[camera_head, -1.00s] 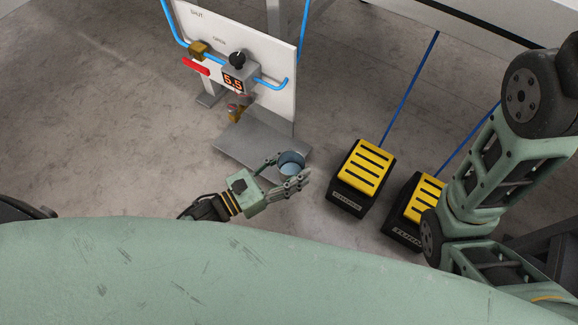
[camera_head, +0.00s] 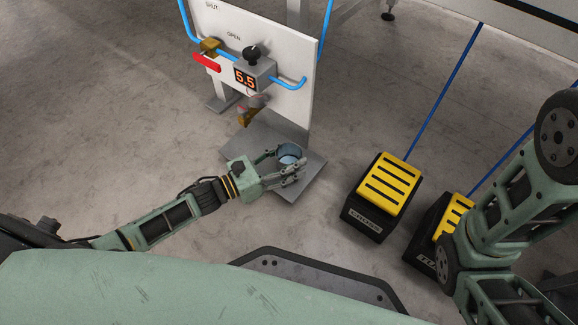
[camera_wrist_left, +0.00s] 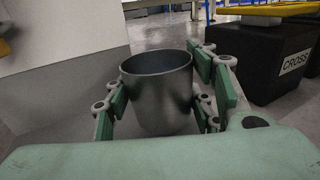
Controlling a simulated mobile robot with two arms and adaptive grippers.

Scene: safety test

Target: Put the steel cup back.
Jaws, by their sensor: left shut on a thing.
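The gripper and cup are over the right part of a grey metal plate (camera_head: 240,142) at the foot of a white panel. I cannot tell whether the cup's bottom touches the plate. My right arm shows at the right edge; its gripper is out of view.
The white panel (camera_head: 290,95) carries a blue pipe, a red lever (camera_head: 207,62), a display reading 5.5 (camera_head: 245,79) and a brass spout (camera_head: 247,116) above the plate. Two yellow-topped black pedals (camera_head: 387,187) stand to the right, with blue cables. Floor left of the plate is clear.

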